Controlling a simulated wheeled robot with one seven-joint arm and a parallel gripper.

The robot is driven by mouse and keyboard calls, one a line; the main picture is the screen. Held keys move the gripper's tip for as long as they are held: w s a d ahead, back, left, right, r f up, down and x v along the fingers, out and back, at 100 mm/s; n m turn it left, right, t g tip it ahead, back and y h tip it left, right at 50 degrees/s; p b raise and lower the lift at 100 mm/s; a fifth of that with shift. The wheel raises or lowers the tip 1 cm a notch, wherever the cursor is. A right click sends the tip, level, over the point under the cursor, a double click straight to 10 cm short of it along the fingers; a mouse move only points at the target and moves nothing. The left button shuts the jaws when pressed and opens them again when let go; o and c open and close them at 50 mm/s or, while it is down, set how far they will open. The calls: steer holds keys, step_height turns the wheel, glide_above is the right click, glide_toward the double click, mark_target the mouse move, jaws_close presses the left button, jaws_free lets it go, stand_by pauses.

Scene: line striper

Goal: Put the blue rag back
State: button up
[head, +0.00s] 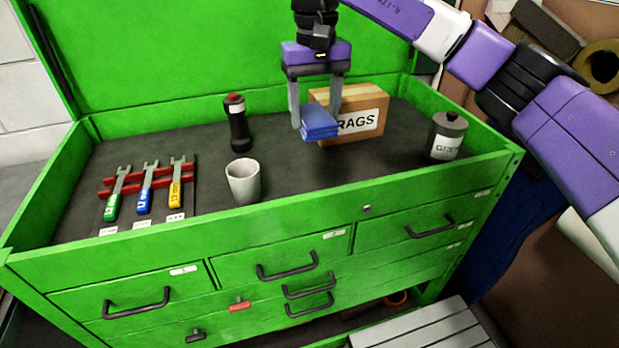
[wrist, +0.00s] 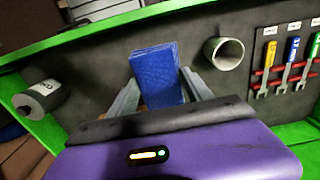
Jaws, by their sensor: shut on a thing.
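The blue rag (head: 319,122) is a folded block held between the fingers of my gripper (head: 315,112). My gripper is shut on it, in front of the cardboard box labelled RAGS (head: 362,122) on the green tool chest's top. The rag hides the left part of the box's front and label. In the wrist view the blue rag (wrist: 157,73) shows between the two fingers of my gripper (wrist: 158,92). The rag appears to be above the dark mat; I cannot tell whether it touches the box.
A white cup (head: 243,182) and a black bottle with a red cap (head: 237,125) stand left of the rag. A grey labelled can (head: 446,137) stands at the right. Several wrenches (head: 147,187) lie on a red rack at the left. The green front rim (head: 300,215) borders the top.

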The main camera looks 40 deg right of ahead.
step_height(320, 180, down, 17)
steer(key=shift+r+p, duration=0.1)
steer(key=shift+p, duration=0.8)
steer(key=o, duration=1.1)
steer(key=shift+o, duration=0.4)
step_height(320, 180, up, 12)
steer(key=shift+b, duration=0.95)
